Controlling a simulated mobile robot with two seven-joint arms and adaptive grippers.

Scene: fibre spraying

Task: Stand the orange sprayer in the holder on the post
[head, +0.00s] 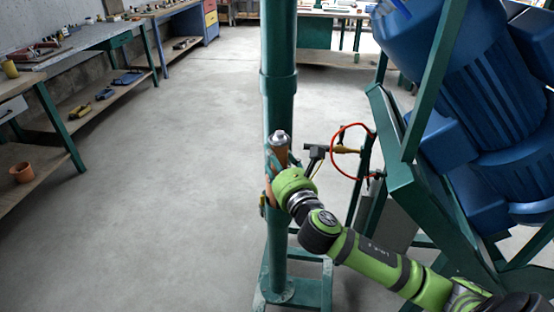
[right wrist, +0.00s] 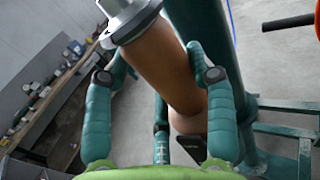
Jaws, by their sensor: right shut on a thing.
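The orange sprayer (head: 280,155) stands roughly upright in front of the green post (head: 279,60) in the head view, its grey metal top uppermost. In the right wrist view the sprayer (right wrist: 158,65) appears tilted between the teal fingers, with the post (right wrist: 200,25) just behind it. My right gripper (head: 271,172) is shut on the sprayer; it also shows in the right wrist view (right wrist: 158,80). A small dark piece (right wrist: 190,146) shows below the sprayer; I cannot tell if it is the holder. The sprayer's base is mostly hidden by my gripper. My left gripper is out of view.
Right of the post are a dark-headed tool with a yellow part (head: 345,149) and a red hose (head: 335,138). A green frame (head: 415,175) carries large blue machinery (head: 500,90). Workbenches (head: 90,40) line the left wall. The floor left of the post is clear.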

